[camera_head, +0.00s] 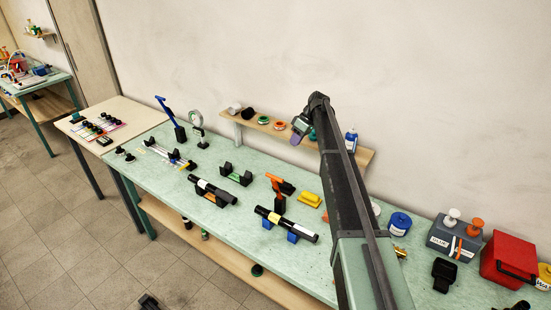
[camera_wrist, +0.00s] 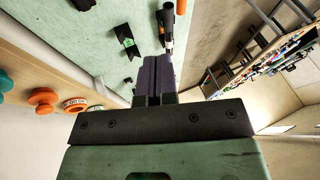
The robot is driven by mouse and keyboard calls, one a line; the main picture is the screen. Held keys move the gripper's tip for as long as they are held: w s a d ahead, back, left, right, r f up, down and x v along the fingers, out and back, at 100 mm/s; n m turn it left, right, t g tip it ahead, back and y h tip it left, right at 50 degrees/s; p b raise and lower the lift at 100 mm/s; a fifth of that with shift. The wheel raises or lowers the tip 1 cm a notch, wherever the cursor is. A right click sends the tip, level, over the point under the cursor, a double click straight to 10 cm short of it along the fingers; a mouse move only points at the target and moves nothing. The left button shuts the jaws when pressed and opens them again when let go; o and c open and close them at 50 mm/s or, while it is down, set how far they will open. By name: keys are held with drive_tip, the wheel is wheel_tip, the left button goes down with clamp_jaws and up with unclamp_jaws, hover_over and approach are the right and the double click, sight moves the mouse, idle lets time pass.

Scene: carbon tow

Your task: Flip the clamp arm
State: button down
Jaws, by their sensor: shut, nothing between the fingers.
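A blue lever (camera_head: 165,106) stands tilted up from a black base (camera_head: 180,134) at the back left of the green bench; it may be the clamp arm, but I cannot be sure. An orange-and-black piece (camera_head: 278,190) stands near the bench middle. My gripper (camera_head: 296,138) is raised in front of the wall shelf, right of the blue lever and apart from it. Its purple fingers (camera_wrist: 160,62) are shut and empty in the wrist view. Beyond their tips, a dark cylinder with a white label (camera_wrist: 167,30) shows; contact is not apparent.
Two dark tubes, one here (camera_head: 213,191) and one here (camera_head: 286,224), lie in cradles along the bench (camera_head: 160,205). A green-and-black holder (camera_head: 236,175) and yellow block (camera_head: 309,199) stand between. A wall shelf (camera_head: 262,128) holds spools. A red box (camera_head: 508,260) stands at right.

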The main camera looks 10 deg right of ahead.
drive_tip(key=s+a+f+b, duration=0.3)
drive_tip(key=a+f+b, duration=0.3)
drive_tip(key=f+b, duration=0.4)
drive_tip(key=shift+s+a+f+b, duration=0.3)
drive_tip(key=shift+f+b, duration=0.1)
drive_tip(key=shift+b, duration=0.05)
drive_tip(key=shift+s, duration=0.15)
